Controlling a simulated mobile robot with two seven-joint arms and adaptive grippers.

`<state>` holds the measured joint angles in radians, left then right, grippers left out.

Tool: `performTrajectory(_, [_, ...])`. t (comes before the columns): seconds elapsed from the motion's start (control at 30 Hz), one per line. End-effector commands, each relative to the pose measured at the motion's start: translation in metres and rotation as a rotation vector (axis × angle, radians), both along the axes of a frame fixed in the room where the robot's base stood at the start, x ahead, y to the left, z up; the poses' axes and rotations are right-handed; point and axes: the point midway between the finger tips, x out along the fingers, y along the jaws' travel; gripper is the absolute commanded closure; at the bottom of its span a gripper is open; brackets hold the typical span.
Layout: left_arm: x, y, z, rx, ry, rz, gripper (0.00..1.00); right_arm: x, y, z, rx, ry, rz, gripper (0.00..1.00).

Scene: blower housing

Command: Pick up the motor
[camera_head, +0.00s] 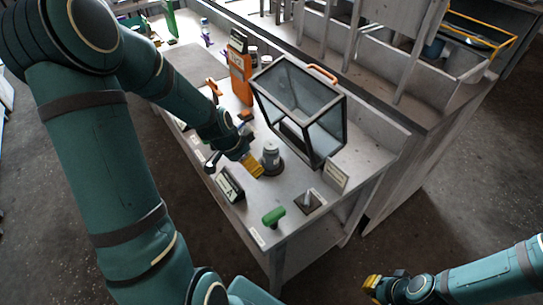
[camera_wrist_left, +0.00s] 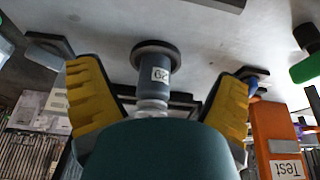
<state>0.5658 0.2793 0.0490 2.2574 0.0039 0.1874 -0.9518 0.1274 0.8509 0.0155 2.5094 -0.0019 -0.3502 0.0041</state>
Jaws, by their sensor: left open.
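The motor, which I take to be the small grey cylinder (camera_head: 271,155), stands upright on a dark round base on the bench. In the left wrist view the motor (camera_wrist_left: 155,75) carries a white number label and shows between my yellow fingers, apart from both. My left gripper (camera_head: 252,164) is open, just left of the motor in the head view; its spread fingers also show in the left wrist view (camera_wrist_left: 160,85). My right gripper (camera_head: 372,287) is off the bench at the lower right; its jaw opening cannot be made out.
A black-framed glass case (camera_head: 302,105) stands behind the motor. An orange device (camera_head: 240,72) stands at the back left. A small dark sign (camera_head: 230,186), a green-handled item (camera_head: 273,216) and a small square plate with a peg (camera_head: 309,202) lie near the front edge.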

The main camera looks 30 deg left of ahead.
Motion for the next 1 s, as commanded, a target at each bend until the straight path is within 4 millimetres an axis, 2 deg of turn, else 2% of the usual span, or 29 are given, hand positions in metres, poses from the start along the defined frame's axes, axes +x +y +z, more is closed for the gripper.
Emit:
performTrajectory(0.3, [0.038,-0.015,0.0,-0.001,0.001,-0.002,0.09,0.0,0.0,0.003,0.0,0.001,0.0,1.0])
performTrajectory(0.57, [0.053,-0.021,0.0,-0.001,0.0,-0.001,0.09,-0.001,0.0,0.003,0.0,0.002,0.001,1.0])
performTrajectory(0.73, [0.078,-0.031,0.0,0.001,0.0,-0.004,0.09,-0.001,0.0,0.004,0.0,0.002,0.001,1.0])
performTrajectory(0.8, [0.079,-0.031,-0.015,-0.001,0.005,0.0,0.09,0.0,0.0,0.001,0.0,0.001,0.0,1.0])
performTrajectory(1.0, [0.085,-0.032,-0.028,0.0,0.001,0.002,0.09,0.0,0.0,-0.002,0.0,-0.001,0.0,1.0])
